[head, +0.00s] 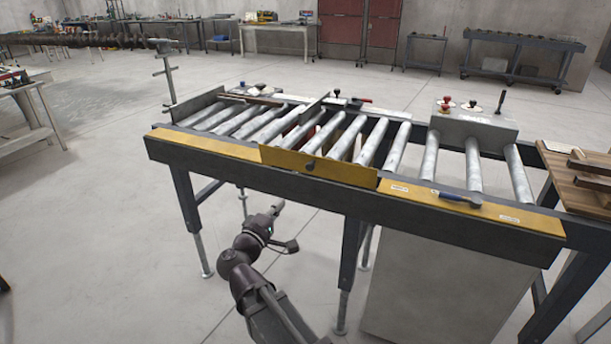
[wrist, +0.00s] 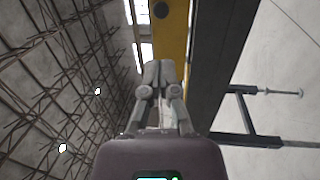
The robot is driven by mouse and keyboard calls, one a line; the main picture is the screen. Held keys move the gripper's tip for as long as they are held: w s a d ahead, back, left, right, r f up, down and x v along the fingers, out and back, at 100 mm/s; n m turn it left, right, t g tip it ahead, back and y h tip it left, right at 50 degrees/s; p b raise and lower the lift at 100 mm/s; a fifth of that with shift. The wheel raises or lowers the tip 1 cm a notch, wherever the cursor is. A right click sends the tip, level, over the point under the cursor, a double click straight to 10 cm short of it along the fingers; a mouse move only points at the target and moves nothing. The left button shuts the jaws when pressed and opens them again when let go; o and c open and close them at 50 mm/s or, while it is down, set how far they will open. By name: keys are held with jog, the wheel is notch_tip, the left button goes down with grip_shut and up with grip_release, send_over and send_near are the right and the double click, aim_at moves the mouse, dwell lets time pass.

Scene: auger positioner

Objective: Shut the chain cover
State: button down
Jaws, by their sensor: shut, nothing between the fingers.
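The chain cover (head: 325,174) looks to be the yellow middle panel with a dark round knob (head: 311,165) on the front of the roller conveyor. It sits out of line with the flat yellow strips on either side, its face toward me; its exact angle is hard to tell. My gripper (head: 278,207) is shut and empty, in front of and below the cover, apart from it. In the wrist view my shut fingers (wrist: 160,70) point toward yellow metal (wrist: 174,40), with a dark knob (wrist: 160,9) near the top edge.
The conveyor's dark front beam (head: 225,175) and legs stand close to my arm. A blue-handled tool (head: 455,198) lies on the right yellow strip (head: 420,194). A control box (head: 473,125) stands at the back right. A wooden-topped table (head: 575,180) adjoins on the right.

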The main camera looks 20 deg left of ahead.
aim_at(308, 168)
jog(key=shift+w, duration=0.15)
jog(key=p+x, duration=0.2)
jog(key=x, duration=1.1)
jog(key=shift+w, duration=0.4)
